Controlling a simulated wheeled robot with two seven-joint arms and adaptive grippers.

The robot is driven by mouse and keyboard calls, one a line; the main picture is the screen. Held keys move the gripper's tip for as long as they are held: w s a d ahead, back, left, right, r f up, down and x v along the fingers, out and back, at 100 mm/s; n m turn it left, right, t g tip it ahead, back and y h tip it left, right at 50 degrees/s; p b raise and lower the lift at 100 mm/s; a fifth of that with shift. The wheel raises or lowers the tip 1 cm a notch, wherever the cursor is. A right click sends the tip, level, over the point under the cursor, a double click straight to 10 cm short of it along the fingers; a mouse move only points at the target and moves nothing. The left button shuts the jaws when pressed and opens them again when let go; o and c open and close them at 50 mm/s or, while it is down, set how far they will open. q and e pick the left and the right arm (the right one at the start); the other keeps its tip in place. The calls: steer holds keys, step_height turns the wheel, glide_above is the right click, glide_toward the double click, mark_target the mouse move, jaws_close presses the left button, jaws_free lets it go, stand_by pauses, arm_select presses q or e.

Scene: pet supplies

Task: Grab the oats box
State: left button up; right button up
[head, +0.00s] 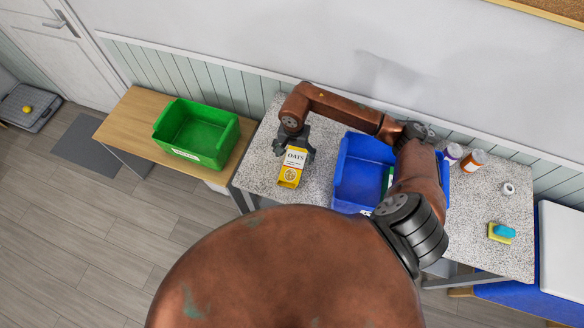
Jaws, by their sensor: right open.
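The oats box (291,169), yellow and white with "OATS" on its face, stands on the speckled counter (258,168), left of the blue bin. My right gripper (296,147) is at the top end of the box, with its dark fingers around or just beside that end. It is open; I cannot tell whether the fingers touch the box. My right arm reaches over the blue bin to get there. My left gripper is not in view.
The blue bin (345,190) stands right of the box, partly hidden by my arm. A green bin (218,150) sits on a wooden table at left. Bottles (473,160), a small white item (508,188) and a sponge (500,232) are at the right.

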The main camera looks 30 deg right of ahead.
mark_target(293, 162)
step_height(293, 162, down, 5)
steer(key=shift+w+f+p, duration=0.15)
steer(key=shift+p, duration=0.95)
steer(key=shift+f, duration=0.4)
steer(key=shift+c, duration=0.3)
steer(key=c, duration=1.1)
